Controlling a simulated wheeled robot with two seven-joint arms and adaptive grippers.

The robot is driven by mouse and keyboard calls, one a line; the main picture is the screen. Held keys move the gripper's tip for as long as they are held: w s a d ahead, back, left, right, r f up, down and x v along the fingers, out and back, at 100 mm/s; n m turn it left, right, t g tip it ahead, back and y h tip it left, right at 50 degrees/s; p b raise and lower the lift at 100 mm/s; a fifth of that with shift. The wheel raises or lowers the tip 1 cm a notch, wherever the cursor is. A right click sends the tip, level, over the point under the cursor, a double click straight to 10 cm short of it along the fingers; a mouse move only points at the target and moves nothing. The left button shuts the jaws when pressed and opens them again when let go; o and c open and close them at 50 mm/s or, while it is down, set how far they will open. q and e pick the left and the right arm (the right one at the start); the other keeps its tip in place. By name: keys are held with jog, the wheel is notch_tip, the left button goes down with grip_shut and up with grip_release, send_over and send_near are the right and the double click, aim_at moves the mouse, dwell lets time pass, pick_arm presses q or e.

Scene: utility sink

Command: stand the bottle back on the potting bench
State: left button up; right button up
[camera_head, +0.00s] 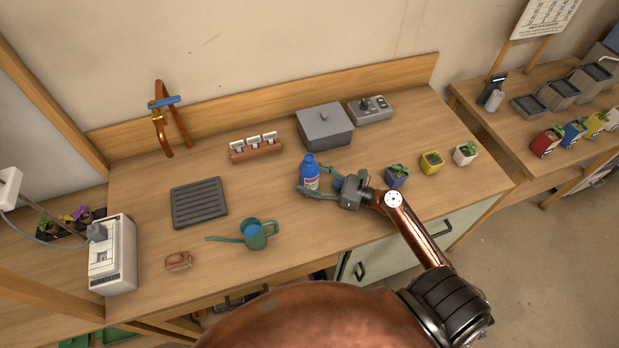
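The bottle (310,175) is blue with a pale and red label and a blue cap. It is upright at the middle of the potting bench (290,215); whether its base touches the top is hard to see. My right gripper (312,181) reaches in from the right with its fingers spread around the bottle, one in front of its lower part and one behind. Whether the fingers press on it cannot be told. My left gripper is out of view.
A green watering can (256,234), a dark slatted tray (199,203) and a brown brush-like object (178,261) lie left. A grey lidded box (325,128) and a label rack (256,148) stand behind. Small potted plants (431,163) stand right. Bare wood lies between.

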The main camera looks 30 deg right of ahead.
jog(key=shift+r, duration=0.1)
jog(key=v, duration=1.2)
